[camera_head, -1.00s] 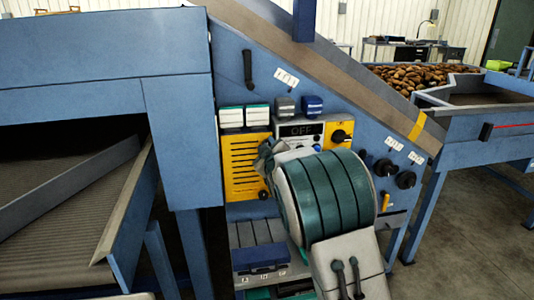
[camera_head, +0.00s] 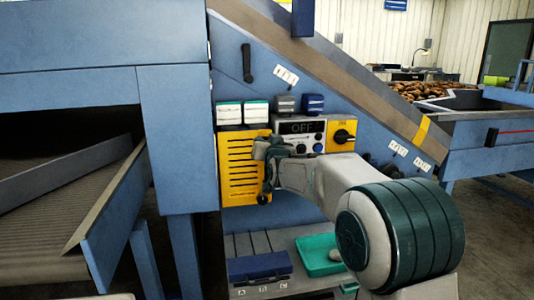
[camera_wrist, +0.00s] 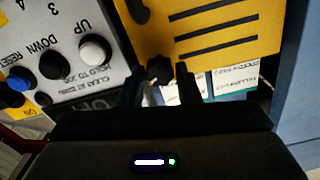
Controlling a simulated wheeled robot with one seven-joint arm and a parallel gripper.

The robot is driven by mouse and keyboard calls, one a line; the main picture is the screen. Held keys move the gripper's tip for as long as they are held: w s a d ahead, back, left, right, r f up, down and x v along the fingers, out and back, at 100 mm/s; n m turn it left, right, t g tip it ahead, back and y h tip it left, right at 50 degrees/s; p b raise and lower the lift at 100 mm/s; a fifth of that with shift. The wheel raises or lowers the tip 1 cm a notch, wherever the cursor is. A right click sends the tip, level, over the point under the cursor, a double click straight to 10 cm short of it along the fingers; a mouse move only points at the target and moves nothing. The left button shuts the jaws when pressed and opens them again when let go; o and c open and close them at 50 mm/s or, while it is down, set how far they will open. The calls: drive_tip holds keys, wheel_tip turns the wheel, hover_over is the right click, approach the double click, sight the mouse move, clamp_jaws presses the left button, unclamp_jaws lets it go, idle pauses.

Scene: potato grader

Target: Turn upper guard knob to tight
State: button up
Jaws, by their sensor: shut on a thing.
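The yellow slotted guard (camera_head: 238,170) is on the blue machine face, left of the control panel. It also shows in the wrist view (camera_wrist: 218,28), turned roughly upside down. The upper guard knob (camera_wrist: 158,69) is small and black, at the guard's edge by the labels. My gripper (camera_head: 264,152) is at the guard's upper right corner and hides this knob in the head view. In the wrist view my gripper (camera_wrist: 159,80) has a finger on each side of the knob and is shut on it. The lower guard knob (camera_head: 263,198) is free below.
A grey control panel (camera_head: 302,128) reading OFF, with buttons, is right of the guard. A yellow rotary switch (camera_head: 343,135) is beyond it. A blue case (camera_head: 259,267) and a green tray (camera_head: 318,254) are below.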

drive_tip(key=m+b, duration=0.3)
drive_tip(key=m, duration=0.2)
drive_tip(key=shift+f+b, duration=0.1)
drive_tip(key=shift+b, duration=0.2)
drive_tip(key=shift+m, duration=0.3)
drive_tip(key=o, duration=1)
drive_tip(key=b+v, duration=0.1)
drive_tip(key=v, duration=1.2)
drive_tip(key=shift+s+d, duration=0.1)
drive_tip(key=shift+s, duration=0.3)
